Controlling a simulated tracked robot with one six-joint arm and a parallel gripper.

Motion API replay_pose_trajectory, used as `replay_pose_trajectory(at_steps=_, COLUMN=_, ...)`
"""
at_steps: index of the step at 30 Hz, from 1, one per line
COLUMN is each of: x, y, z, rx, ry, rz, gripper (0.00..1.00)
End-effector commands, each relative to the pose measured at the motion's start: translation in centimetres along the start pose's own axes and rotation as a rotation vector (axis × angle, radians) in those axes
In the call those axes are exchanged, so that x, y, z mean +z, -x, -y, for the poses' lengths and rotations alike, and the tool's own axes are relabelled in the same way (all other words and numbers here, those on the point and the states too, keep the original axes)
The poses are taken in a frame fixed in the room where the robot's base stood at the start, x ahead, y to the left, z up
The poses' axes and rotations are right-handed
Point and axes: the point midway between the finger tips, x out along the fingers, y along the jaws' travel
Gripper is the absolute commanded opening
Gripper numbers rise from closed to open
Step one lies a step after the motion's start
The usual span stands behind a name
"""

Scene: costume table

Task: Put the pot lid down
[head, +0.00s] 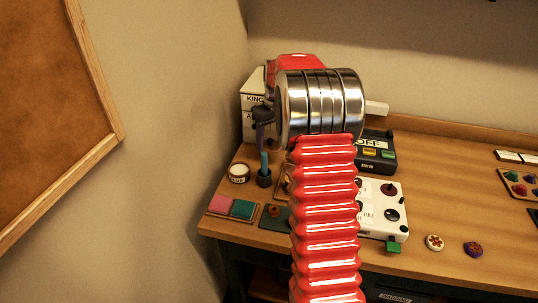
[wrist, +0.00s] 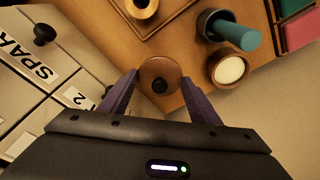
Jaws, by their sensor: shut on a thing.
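The pot lid (wrist: 150,69) is a small round brown disc with a dark knob at its middle. In the wrist view it sits between the two purple fingers of my gripper (wrist: 160,79), which is shut on it. In the head view my gripper (head: 263,122) shows dark at the left of my arm, above the back left of the table. I cannot make out the lid in the head view. In the wrist view the lid seems to be held above the wooden table (wrist: 185,50); how high I cannot tell. I cannot identify a pot.
A dark cup (head: 264,180) with a teal stick and a small white-topped jar (head: 238,173) stand near the gripper. Pink (head: 220,203) and green pads lie in front. Labelled white boxes (wrist: 35,75) stand close by. A white control box (head: 385,190) is right of my arm.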

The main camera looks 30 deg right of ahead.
Motion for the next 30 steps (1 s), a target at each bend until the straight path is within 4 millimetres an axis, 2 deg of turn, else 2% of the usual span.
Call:
replay_pose_trajectory(at_steps=3, x=0.1, y=-0.8, z=0.0, rx=0.0, ry=0.0, rz=0.0, gripper=0.35)
replay_pose_trajectory(at_steps=14, x=0.2, y=-1.2, z=0.0, rx=0.0, ry=0.0, rz=0.001, gripper=0.35)
replay_pose_trajectory(at_steps=24, x=0.9, y=-5.5, z=0.0, rx=-0.001, ry=-0.001, rz=0.003, gripper=0.35)
replay_pose_trajectory(at_steps=30, x=0.9, y=-6.0, z=0.0, rx=0.0, ry=-0.001, rz=0.0, gripper=0.35)
